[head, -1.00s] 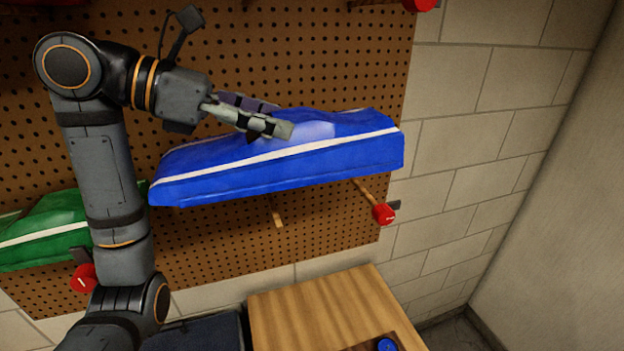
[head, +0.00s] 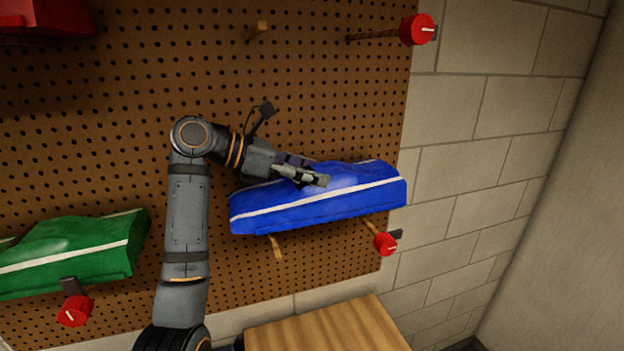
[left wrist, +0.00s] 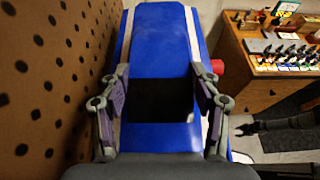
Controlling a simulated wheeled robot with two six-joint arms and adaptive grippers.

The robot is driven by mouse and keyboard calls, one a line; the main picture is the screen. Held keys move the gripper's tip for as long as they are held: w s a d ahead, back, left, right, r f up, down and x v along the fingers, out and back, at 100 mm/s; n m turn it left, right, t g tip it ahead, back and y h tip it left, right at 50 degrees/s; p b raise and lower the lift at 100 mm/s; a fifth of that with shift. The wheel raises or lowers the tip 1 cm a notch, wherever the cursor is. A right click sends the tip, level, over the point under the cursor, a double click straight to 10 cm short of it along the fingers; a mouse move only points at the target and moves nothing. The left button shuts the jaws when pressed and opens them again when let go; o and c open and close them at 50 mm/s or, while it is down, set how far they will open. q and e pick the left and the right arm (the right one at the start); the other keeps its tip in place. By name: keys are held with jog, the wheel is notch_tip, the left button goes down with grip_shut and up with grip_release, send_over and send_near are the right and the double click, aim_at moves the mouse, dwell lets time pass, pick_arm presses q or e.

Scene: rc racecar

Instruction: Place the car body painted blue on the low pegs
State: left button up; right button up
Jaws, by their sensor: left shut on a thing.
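The blue car body (head: 330,204), with a white stripe along its side, is in front of the pegboard at the right in the head view. My left gripper (head: 308,178) is shut on its raised middle. In the left wrist view the two fingers (left wrist: 160,95) stand on either side of the blue body (left wrist: 160,40). Two low pegs show just under the body: a bare wooden one (head: 277,248) and one with a red knob (head: 385,244). Whether the body touches them cannot be told.
A green car body (head: 70,250) sits at the lower left of the pegboard (head: 120,120). Upper pegs, one with a red knob (head: 417,29), are empty above the blue body. A wooden cabinet top (head: 325,328) is below. A bench with tools (left wrist: 275,60) shows in the left wrist view.

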aim_at(312, 189)
pick_arm(q)
jog(key=shift+w+d+f+p, duration=0.1)
jog(key=shift+w+f+p, duration=0.15)
jog(key=shift+f, duration=0.8)
jog(key=shift+w+d+f+p, duration=0.1)
jog(key=shift+f+p, duration=0.2)
jog(key=shift+f, duration=0.7)
jog(key=shift+f, duration=0.1)
jog(key=o, duration=1.2)
jog(key=shift+c, duration=0.2)
